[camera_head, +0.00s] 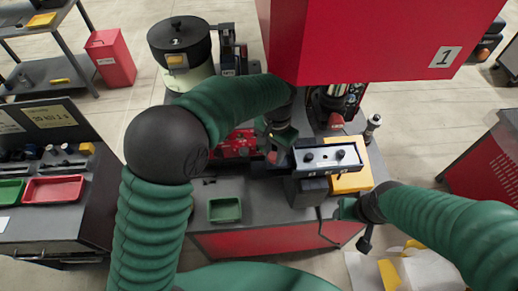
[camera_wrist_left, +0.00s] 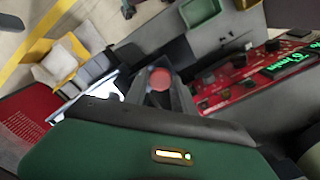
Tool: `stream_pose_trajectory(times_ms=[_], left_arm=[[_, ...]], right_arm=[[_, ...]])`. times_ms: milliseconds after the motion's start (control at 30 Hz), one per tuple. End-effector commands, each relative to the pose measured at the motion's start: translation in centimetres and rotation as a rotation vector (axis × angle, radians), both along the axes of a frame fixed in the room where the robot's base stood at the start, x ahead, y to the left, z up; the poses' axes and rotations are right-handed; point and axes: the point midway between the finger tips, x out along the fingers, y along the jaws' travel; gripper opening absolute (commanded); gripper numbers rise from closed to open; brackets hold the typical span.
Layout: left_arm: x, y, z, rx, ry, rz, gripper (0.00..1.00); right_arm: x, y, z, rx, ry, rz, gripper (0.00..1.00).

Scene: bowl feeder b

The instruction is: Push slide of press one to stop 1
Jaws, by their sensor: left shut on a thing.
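Press one is the large red housing (camera_head: 375,35) with a "1" plate, at the top of the head view. Below it a dark block with a pale top (camera_head: 328,160) carries two round dark knobs. A yellow-orange block (camera_head: 352,182) is beside it. My left gripper (camera_head: 276,140) reaches in left of this block, its tips partly hidden. In the left wrist view its fingers (camera_wrist_left: 160,85) are closed around a red round knob (camera_wrist_left: 160,78). I cannot tell which part the knob belongs to. My right gripper (camera_head: 350,208) is at the block's front right; its jaws are unclear.
A red control panel (camera_head: 238,145) lies left of my left gripper. A green tray (camera_head: 225,209) sits on the grey bench. A bowl feeder (camera_head: 180,45) stands behind. A cart with red and green trays is at left.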

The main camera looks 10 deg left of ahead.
Motion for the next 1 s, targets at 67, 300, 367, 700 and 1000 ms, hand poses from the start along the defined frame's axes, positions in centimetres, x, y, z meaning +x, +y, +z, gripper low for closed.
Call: stream_pose_trajectory(times_ms=[67,300,367,700,1000], left_arm=[[0.29,-0.47,0.31,-0.002,-0.007,0.000,0.00],[0.38,-0.78,0.24,-0.002,-0.007,0.001,0.00],[0.37,-0.77,0.24,-0.002,-0.007,0.001,0.00],[0.32,-0.69,0.15,0.000,-0.004,0.001,0.52],[0.30,-0.66,0.17,0.001,-0.002,0.001,0.52]], right_arm=[[-0.01,0.00,0.25,0.000,0.000,0.000,0.52],[0.00,0.00,0.28,0.000,0.000,0.000,0.52],[0.00,0.00,0.28,0.000,0.000,0.000,0.52],[0.00,0.00,0.27,0.000,0.000,0.000,0.52],[-0.01,0.00,0.11,0.000,0.000,0.000,0.52]])
